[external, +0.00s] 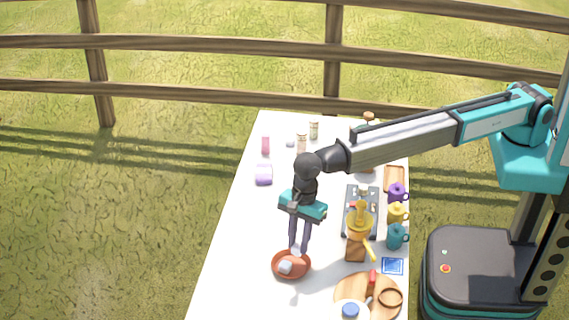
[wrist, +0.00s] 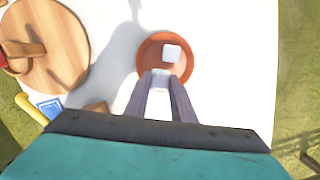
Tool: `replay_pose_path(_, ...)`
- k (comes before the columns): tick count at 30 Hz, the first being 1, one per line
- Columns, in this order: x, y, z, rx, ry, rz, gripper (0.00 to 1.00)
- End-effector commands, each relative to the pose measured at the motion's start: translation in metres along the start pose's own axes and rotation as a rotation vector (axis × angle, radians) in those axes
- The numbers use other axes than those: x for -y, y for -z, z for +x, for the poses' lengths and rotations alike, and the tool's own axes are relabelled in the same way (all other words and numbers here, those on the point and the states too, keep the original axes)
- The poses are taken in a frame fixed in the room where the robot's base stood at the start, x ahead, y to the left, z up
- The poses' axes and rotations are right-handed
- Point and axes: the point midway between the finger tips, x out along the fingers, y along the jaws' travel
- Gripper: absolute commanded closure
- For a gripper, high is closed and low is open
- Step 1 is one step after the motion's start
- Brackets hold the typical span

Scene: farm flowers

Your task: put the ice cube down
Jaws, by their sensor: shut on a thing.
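My gripper (external: 298,250) points down over a terracotta-coloured dish (external: 305,268) near the front of the white table. In the wrist view its two grey fingers (wrist: 161,80) are shut on a pale ice cube (wrist: 161,74), just over the near part of the dish (wrist: 146,54). A second whitish cube (wrist: 172,53) lies in the dish, just beyond the held one; it also shows in the external view (external: 285,267). I cannot tell whether the held cube touches the dish or the other cube.
A round wooden board (external: 350,286) with a red-handled thing lies to the right. A yellow figure-like item (external: 359,226), a grey tray (external: 350,192), and purple, yellow and teal mugs (external: 397,236) stand along the right side. The table left of the dish is clear.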

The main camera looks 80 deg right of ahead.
Motion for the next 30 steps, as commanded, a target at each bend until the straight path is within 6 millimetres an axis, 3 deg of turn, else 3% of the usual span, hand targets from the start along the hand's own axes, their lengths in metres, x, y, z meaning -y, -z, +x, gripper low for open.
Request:
replay_pose_path(11,0.000,0.005,0.033,0.000,0.000,0.000,0.98)
replay_pose_path(30,0.000,0.006,0.041,0.000,0.000,0.000,0.98)
